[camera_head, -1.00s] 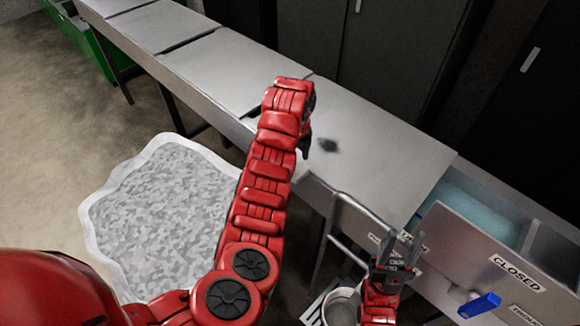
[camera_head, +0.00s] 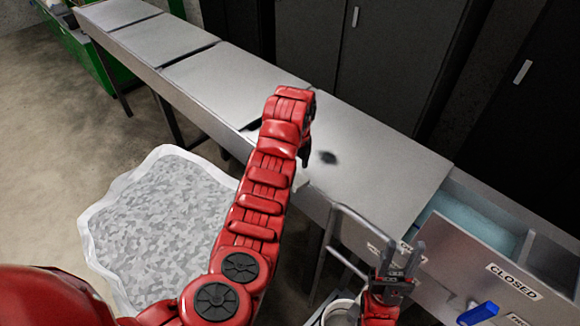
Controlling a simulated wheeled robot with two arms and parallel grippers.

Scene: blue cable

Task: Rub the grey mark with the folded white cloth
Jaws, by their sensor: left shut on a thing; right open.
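The dark grey mark (camera_head: 328,157) is on the pale metal top of the long counter (camera_head: 375,165). My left arm reaches over the counter's near edge. Its gripper (camera_head: 304,160) is mostly hidden behind the red wrist and points down just left of the mark. A small white patch, seemingly the folded white cloth (camera_head: 301,178), shows under it; most of it is hidden, and I cannot tell if it touches the counter. My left gripper is shut on it. My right gripper (camera_head: 403,258) is open and empty, fingers up, in front of the counter's right part.
An open drawer (camera_head: 470,220) with a blue inside and a "CLOSED" label is at the right. A blue handle (camera_head: 478,314) sticks out below. A metal rail (camera_head: 350,213) stands by my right gripper. A grey speckled mat (camera_head: 155,225) with a white rim lies on the floor.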

